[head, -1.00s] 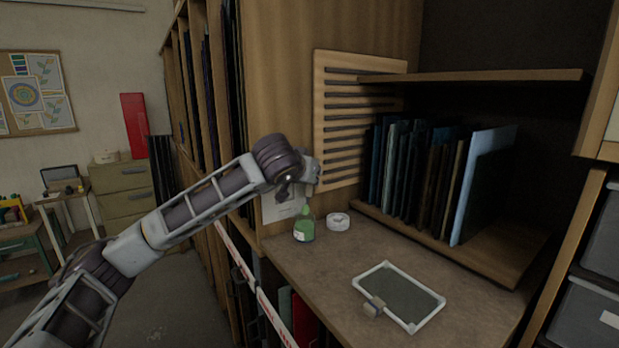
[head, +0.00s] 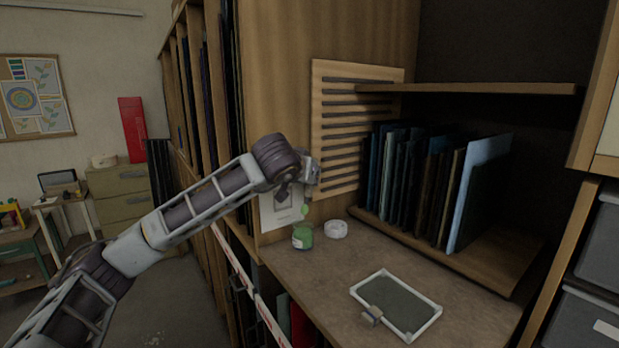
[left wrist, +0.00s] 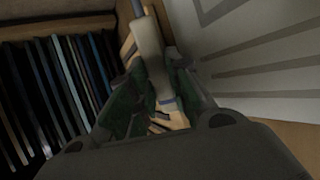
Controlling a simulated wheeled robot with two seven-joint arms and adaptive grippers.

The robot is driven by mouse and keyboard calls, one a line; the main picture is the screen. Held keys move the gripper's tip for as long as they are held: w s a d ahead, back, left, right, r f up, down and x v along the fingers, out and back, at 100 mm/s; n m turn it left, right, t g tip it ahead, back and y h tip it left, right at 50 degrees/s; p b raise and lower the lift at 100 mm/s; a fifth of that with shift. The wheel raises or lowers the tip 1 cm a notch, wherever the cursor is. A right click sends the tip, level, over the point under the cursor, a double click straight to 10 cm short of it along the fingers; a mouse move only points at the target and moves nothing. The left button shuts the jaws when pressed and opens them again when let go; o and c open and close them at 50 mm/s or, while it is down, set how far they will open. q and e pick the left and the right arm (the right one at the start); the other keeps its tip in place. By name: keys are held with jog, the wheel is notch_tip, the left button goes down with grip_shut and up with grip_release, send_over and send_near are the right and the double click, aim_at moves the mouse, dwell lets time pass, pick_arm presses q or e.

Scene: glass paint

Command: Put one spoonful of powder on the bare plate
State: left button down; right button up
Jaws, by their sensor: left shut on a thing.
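My left gripper (head: 303,183) is above the back left of the counter, in front of the slatted panel. In the left wrist view, it (left wrist: 152,95) is shut on a pale handle (left wrist: 150,45) with a thin grey shaft, seemingly the spoon. A green patch (head: 304,210), perhaps the spoon's bowl or its powder, shows below the gripper, just above the open jar of green powder (head: 302,238). The bare plate (head: 398,304), dark grey-green in a white frame, lies flat at the counter's front. My right gripper is not in view.
A white round item (head: 336,229) stands right of the jar. A small block (head: 372,315) sits at the plate's front left edge. A rack of upright glass sheets (head: 430,185) stands behind, under a shelf (head: 470,88). The counter (head: 330,268) between jar and plate is clear.

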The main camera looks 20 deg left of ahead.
pick_arm(q)
jog(key=shift+r+p, duration=1.2)
jog(key=shift+r, duration=0.75)
jog(key=shift+f, duration=0.1)
jog(key=shift+d, duration=0.1)
